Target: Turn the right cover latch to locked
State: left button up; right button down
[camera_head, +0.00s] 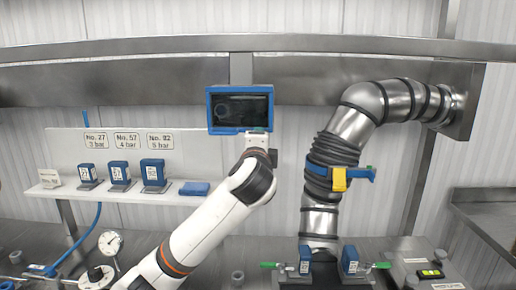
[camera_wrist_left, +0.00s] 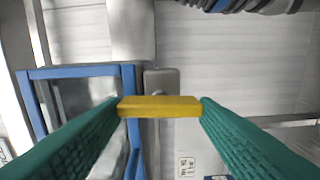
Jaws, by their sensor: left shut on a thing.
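In the left wrist view a yellow latch bar (camera_wrist_left: 160,106) lies level in the picture. It is between the green fingers of my left gripper (camera_wrist_left: 160,110), one at each end. A grey plate (camera_wrist_left: 161,80) shows behind the bar, beside the blue frame (camera_wrist_left: 128,84) of the cover. In the head view the blue-framed cover with a dark window (camera_head: 241,109) is on the back wall. My left gripper (camera_head: 257,132) is at its lower right corner and hides the latch there. My right gripper is not in view.
A large metal duct (camera_head: 352,127) with a blue clamp and yellow lever (camera_head: 339,180) stands to the right. A shelf (camera_head: 110,195) with several blue devices is at the left. Two small blue units (camera_head: 350,259) with green-tipped handles sit at the duct's foot.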

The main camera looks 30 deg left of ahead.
pick_arm(q)
jog(key=shift+f+n, duration=0.1)
jog(key=shift+n, duration=0.2)
jog(key=o, duration=1)
jog(key=shift+s, duration=0.1)
jog(key=b+v, duration=0.3)
jog(key=v, duration=0.9)
jog(key=shift+a, duration=0.1)
